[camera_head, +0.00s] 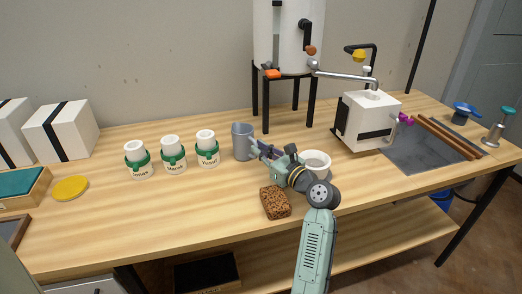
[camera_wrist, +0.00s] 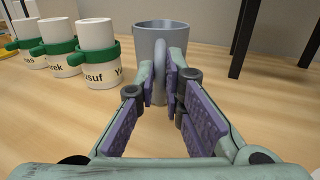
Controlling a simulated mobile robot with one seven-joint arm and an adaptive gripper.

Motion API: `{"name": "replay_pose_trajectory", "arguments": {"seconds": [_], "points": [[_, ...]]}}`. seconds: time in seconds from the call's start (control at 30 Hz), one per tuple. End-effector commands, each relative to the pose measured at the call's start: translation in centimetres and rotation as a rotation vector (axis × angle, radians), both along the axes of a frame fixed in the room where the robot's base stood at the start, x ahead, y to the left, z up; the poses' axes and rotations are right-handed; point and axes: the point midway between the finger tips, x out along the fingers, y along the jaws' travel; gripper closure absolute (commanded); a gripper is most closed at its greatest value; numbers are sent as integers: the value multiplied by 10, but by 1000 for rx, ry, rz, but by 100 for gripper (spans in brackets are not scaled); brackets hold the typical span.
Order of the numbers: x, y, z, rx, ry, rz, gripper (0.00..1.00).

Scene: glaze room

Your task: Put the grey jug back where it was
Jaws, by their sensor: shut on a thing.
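The grey jug (camera_head: 242,142) stands upright, seemingly on the wooden table, to the right of a row of white cups with green bands. It also shows in the wrist view (camera_wrist: 160,42), with its handle facing my gripper. My gripper (camera_head: 258,149) reaches it from the right side. In the wrist view the purple-padded fingers (camera_wrist: 172,88) close around the jug's handle, one finger on each side. Whether the jug's base touches the table is hard to tell, as the fingers hide part of it.
White cups with green name bands (camera_head: 173,155) stand to the jug's left. A white bowl (camera_head: 316,163) and a brown sponge (camera_head: 274,203) are close to my arm. A tall white tank on a black stand (camera_head: 266,100) is behind.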

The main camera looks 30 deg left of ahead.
Motion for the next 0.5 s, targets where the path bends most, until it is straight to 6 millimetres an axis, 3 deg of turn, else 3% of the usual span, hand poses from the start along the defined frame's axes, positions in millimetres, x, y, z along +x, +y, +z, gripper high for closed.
{"name": "replay_pose_trajectory", "arguments": {"seconds": [0.1, 0.13, 0.4, 0.5], "points": [[0, 0, -2, 0, 0, 0, 100], [0, 0, -3, 0, 0, 0, 89], [0, 0, -2, 0, 0, 0, 71], [0, 0, -2, 0, 0, 0, 70]]}}
